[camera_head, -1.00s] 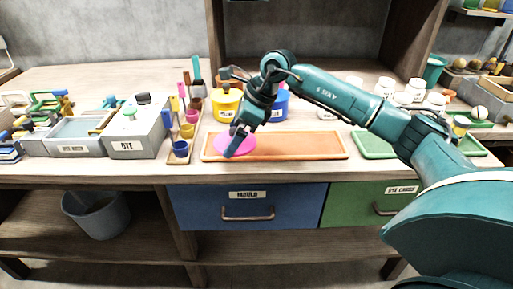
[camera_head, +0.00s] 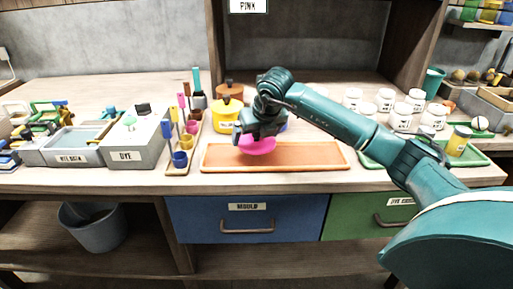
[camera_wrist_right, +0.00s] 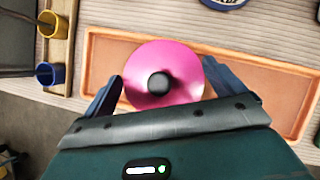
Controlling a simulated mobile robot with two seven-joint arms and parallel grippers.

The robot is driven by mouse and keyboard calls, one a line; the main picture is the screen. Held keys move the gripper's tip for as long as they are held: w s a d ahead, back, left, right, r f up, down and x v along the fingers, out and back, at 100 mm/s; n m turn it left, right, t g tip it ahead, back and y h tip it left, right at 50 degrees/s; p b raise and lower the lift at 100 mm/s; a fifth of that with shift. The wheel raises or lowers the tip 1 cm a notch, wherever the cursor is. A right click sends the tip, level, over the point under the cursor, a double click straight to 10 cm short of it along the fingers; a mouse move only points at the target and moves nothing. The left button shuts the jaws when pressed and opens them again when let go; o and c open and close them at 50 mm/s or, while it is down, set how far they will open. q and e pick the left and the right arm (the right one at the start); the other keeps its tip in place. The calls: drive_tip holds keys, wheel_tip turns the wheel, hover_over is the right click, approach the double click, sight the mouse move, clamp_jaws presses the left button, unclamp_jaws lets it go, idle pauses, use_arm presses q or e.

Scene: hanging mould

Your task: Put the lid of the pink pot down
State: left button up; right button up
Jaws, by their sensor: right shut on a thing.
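The pink lid (camera_head: 258,147), a round disc with a black knob, is at the left part of the orange tray in the head view. In the right wrist view the lid (camera_wrist_right: 183,62) shows from above with its knob, over the tray (camera_wrist_right: 110,60). My right gripper (camera_head: 262,135) is shut on the lid, with blue fingers on either side of it in the wrist view. The lid overlaps the back edge of the tray (camera_head: 320,164) in the head view; a gap beneath it cannot be told. No pink pot shows clearly. My left gripper is not in view.
A yellow pot (camera_head: 225,112) and a blue pot, mostly hidden by my arm, stand behind the tray. A rack of small cups (camera_head: 176,172) and a grey dye box (camera_head: 140,148) are to the left. White jars (camera_head: 402,115) stand at right. The tray's right half is bare.

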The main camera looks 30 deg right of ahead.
sight(258, 142)
drive_tip(key=shift+f, duration=1.9)
drive_tip(key=o, duration=0.6)
drive_tip(key=shift+r, duration=0.1)
